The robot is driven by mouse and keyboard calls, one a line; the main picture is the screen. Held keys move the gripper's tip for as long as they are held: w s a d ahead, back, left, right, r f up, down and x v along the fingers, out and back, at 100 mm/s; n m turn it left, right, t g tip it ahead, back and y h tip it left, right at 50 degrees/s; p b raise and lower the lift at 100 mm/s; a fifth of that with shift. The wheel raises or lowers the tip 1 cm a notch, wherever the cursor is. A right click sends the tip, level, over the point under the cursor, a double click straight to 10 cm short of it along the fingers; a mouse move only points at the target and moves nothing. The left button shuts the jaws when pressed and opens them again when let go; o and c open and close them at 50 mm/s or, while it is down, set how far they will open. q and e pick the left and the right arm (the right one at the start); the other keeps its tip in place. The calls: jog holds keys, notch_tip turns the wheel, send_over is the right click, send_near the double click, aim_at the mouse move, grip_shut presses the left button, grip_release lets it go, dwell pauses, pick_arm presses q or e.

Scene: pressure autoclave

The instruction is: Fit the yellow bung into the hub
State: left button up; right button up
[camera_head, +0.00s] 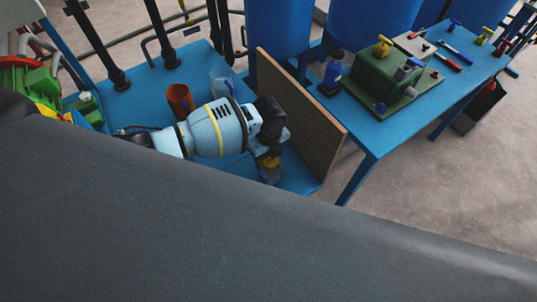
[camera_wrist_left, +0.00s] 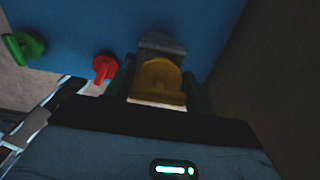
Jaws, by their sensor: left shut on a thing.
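My left gripper (camera_head: 269,170) is low over the blue bench top, beside an upright brown board. It is shut on the yellow bung (camera_wrist_left: 158,78), which sits between its fingers in the left wrist view. In the head view only a little yellow shows at the fingers. A grey block (camera_wrist_left: 162,44) lies just beyond the bung; I cannot tell whether the two touch, or whether this block is the hub. My right gripper is not in view.
The brown board (camera_head: 300,115) stands close to the gripper. An orange cup (camera_head: 180,99) and a clear beaker (camera_head: 221,80) stand behind my arm. A red knob (camera_wrist_left: 105,67) and a green knob (camera_wrist_left: 22,47) show nearby. A green block (camera_head: 385,80) with fittings stands on the right table.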

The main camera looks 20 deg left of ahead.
pick_arm(q)
jog(key=shift+f, duration=0.15)
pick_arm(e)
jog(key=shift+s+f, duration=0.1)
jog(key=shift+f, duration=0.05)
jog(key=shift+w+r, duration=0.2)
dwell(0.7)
